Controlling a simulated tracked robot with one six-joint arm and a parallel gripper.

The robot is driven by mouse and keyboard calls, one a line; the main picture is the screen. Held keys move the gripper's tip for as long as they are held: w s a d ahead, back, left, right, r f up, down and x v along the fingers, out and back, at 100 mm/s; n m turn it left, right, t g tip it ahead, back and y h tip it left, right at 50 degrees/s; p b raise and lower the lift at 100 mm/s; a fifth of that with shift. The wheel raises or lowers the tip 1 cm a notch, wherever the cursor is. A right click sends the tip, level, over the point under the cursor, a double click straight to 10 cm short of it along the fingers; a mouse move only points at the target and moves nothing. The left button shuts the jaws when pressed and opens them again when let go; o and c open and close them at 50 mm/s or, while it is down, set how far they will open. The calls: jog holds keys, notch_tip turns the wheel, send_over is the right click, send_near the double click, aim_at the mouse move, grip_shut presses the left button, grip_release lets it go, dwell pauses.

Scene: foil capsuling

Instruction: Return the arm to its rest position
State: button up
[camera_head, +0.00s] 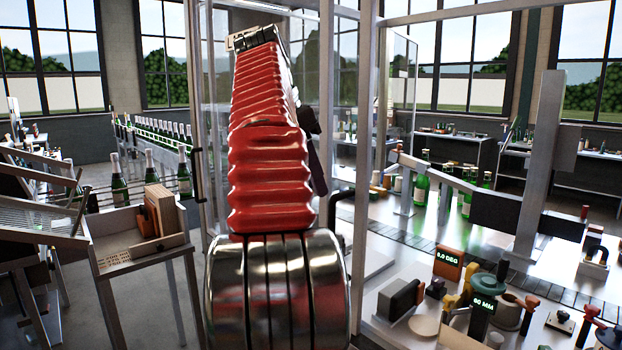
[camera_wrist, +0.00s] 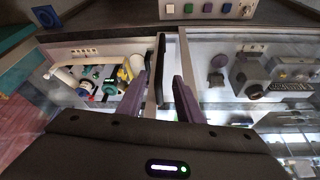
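My arm rises through the middle of the camera_head view, with a red ribbed sleeve above a shiny metal base. Nothing is held.
Metal frame posts (camera_head: 362,150) and clear panels stand close around my arm. Green bottles (camera_head: 421,182) stand on the line at right. A bench with gauges (camera_head: 449,262) and tools is at lower right. A wooden box (camera_head: 160,210) sits on a stand at left. A button panel (camera_wrist: 208,9) tops the wrist view.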

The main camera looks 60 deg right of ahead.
jog(key=shift+d, duration=0.1)
dwell(0.7)
jog(key=w+d+f+n+t, duration=0.1)
jog(key=w+d+f+n, duration=0.1)
jog(key=w+f+n, duration=0.4)
jog(key=w+a+f+n+t, duration=0.2)
jog(key=w+a+f+n, duration=0.2)
jog(key=a+f, duration=0.25)
jog(key=w+a+f+n+t, duration=0.1)
jog(key=w+a+f+n, duration=0.35)
jog(key=a, duration=0.35)
jog(key=s+a+f+n+t+y, duration=0.1)
jog(key=s+a+f+n, duration=0.1)
jog(key=a, duration=0.9)
jog(key=s+a+f+n+t+y, duration=0.1)
jog(key=s+a+f+n, duration=0.2)
jog(key=a, duration=0.8)
jog(key=s+a+f+n+t+y, duration=0.1)
jog(key=s+a+f+n+t, duration=0.1)
jog(key=a+f+n, duration=0.3)
jog(key=shift+s+a+f+y, duration=0.15)
jog(key=shift+a+f+y, duration=0.15)
jog(key=shift+a+f, duration=2.45)
